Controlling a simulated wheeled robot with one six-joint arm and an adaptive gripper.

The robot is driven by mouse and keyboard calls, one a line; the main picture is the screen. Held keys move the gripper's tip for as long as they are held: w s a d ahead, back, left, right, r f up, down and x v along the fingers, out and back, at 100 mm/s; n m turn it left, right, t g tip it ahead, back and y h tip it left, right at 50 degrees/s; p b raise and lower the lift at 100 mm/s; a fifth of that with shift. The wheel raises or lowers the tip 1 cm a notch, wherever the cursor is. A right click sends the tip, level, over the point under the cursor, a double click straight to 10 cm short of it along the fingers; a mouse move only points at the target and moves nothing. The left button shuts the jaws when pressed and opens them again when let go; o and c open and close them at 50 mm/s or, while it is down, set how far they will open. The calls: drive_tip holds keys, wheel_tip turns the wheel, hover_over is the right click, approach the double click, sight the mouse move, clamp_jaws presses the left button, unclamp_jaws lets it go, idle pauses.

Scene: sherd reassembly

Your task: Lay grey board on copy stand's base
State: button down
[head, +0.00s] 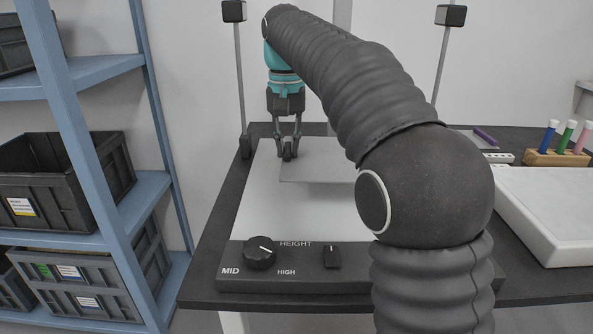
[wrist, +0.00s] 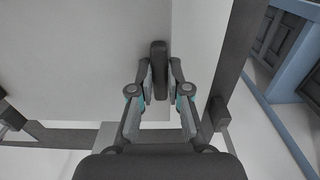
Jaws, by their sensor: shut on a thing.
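The grey board (head: 318,168) is a thin flat sheet over the pale top of the copy stand's base (head: 262,205). My gripper (head: 288,154) is shut on the board near its left edge. The board's right part is hidden behind my arm in the head view. In the wrist view the board (wrist: 85,60) spreads out to the left of the fingertips (wrist: 160,62), with a pale strip of the base (wrist: 195,45) beyond its edge. The board looks roughly level, but I cannot tell whether it touches the base.
The base's front panel has a height knob (head: 260,253) and a small switch (head: 332,257). Lamp posts (head: 240,80) stand at the back. A white tray (head: 550,215) and a wooden rack of coloured tubes (head: 556,158) are at right. Blue shelving with dark crates (head: 60,180) is at left.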

drive_tip(key=shift+f+b, duration=0.55)
drive_tip(key=shift+f, duration=2.05)
drive_tip(key=c, duration=1.1)
unclamp_jaws()
drive_tip(key=shift+c, duration=0.2)
wheel_tip(320, 180, up, 12)
drive_tip(key=p, duration=0.3)
drive_tip(key=shift+p, duration=0.35)
